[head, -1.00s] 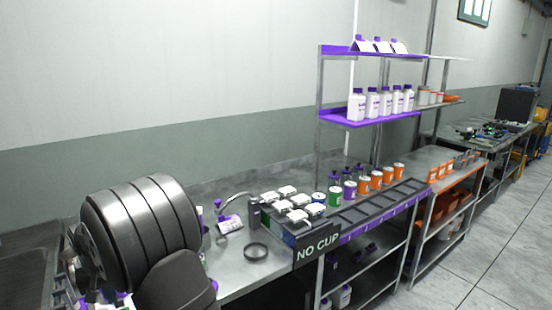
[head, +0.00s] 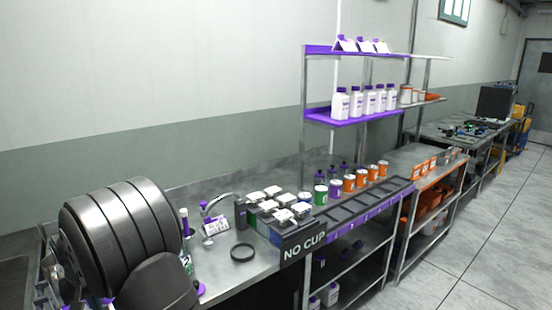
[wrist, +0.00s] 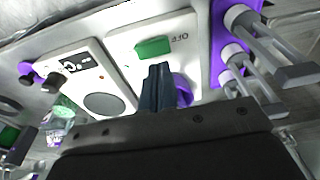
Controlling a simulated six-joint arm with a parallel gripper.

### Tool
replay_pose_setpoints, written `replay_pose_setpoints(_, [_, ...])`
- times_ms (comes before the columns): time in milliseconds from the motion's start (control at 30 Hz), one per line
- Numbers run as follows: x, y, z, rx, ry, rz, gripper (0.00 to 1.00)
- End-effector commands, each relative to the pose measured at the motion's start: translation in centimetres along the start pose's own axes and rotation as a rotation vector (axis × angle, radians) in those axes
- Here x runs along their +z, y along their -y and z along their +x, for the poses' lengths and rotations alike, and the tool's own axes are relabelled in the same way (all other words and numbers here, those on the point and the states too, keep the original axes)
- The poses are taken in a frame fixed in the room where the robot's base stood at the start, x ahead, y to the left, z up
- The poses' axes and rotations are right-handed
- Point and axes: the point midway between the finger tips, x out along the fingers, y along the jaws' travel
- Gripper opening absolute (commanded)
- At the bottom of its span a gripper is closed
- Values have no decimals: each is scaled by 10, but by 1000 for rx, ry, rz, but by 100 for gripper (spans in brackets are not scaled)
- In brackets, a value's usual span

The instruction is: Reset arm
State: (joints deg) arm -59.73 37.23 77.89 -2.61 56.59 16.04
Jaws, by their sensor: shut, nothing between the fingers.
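My gripper (wrist: 157,88) shows in the wrist view with its two dark fingers together, shut and empty. Beyond the fingertips is a white panel with a green block (wrist: 153,47) and a purple round part (wrist: 183,90). Whether the fingers touch the panel I cannot tell. A second white panel with a small dark display (wrist: 70,65) and a grey disc (wrist: 104,104) lies to the left. I cannot make out the gripper in the head view.
In the head view, a steel bench carries white-topped blocks (head: 267,201), a black ring (head: 242,252), a NO CUP sign (head: 304,246) and several orange cans (head: 361,178). White bottles (head: 340,103) stand on a purple shelf (head: 350,119). Grey levers (wrist: 250,60) stick out right in the wrist view.

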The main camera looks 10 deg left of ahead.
Motion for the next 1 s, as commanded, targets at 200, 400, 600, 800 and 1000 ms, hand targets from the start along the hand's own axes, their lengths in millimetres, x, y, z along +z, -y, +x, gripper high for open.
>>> replay_pose_setpoints(200, [4, 0, 28, 0, 2, 0, 0])
replay_pose_setpoints(400, [5, 0, 34, 0, 0, 0, 0])
replay_pose_setpoints(600, [6, 0, 34, 0, 1, 0, 0])
replay_pose_setpoints(800, [4, 0, 28, 0, -1, 0, 0])
replay_pose_setpoints(1000, [-1, 0, -2, -1, -3, 0, 0])
